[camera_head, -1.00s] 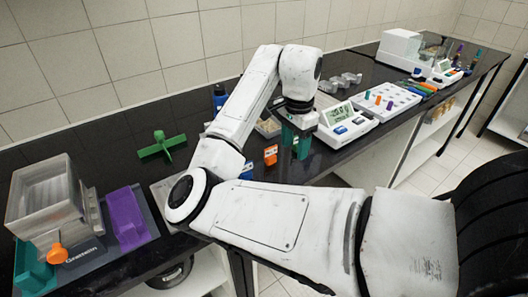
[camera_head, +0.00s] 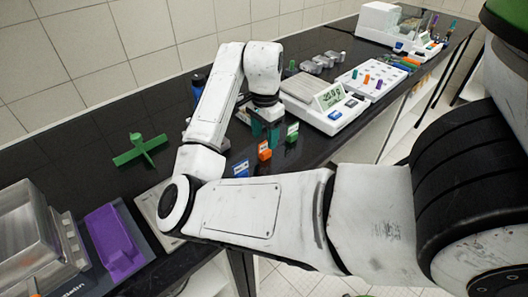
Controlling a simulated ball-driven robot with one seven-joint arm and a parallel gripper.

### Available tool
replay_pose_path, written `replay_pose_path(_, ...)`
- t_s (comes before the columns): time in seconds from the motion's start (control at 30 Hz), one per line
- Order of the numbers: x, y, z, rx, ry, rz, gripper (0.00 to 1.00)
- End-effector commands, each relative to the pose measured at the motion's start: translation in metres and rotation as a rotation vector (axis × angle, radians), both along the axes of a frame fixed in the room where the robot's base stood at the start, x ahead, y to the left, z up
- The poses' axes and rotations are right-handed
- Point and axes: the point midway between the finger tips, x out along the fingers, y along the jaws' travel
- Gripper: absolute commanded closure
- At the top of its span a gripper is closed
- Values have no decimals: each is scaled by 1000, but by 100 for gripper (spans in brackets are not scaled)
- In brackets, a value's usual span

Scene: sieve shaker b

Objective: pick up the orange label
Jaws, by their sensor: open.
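The orange label (camera_head: 264,151) is a small upright block with a pale face near the front edge of the black bench. A blue label (camera_head: 241,169) stands to its left and a green label (camera_head: 292,132) to its right. My gripper (camera_head: 265,133), with dark green fingers, points down just behind and above the orange label in the picture. The fingers are apart with nothing visible between them. I cannot tell whether they touch the label.
A white balance (camera_head: 318,101) stands right of the labels, with a white rack (camera_head: 372,80) beyond it. A green cross-shaped piece (camera_head: 140,149) lies to the left. A purple tray (camera_head: 115,240) and a sieve shaker (camera_head: 30,240) are at front left.

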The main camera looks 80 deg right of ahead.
Motion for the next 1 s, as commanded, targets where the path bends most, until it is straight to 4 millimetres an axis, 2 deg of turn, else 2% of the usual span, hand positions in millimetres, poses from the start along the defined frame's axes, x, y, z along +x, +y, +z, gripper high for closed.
replay_pose_path(0.17,-1,0,-15,0,4,2,45)
replay_pose_path(0.4,0,0,-47,0,2,3,45)
replay_pose_path(0.73,0,-1,-54,0,-1,2,45)
replay_pose_path(1.0,0,-1,-54,0,-1,1,70)
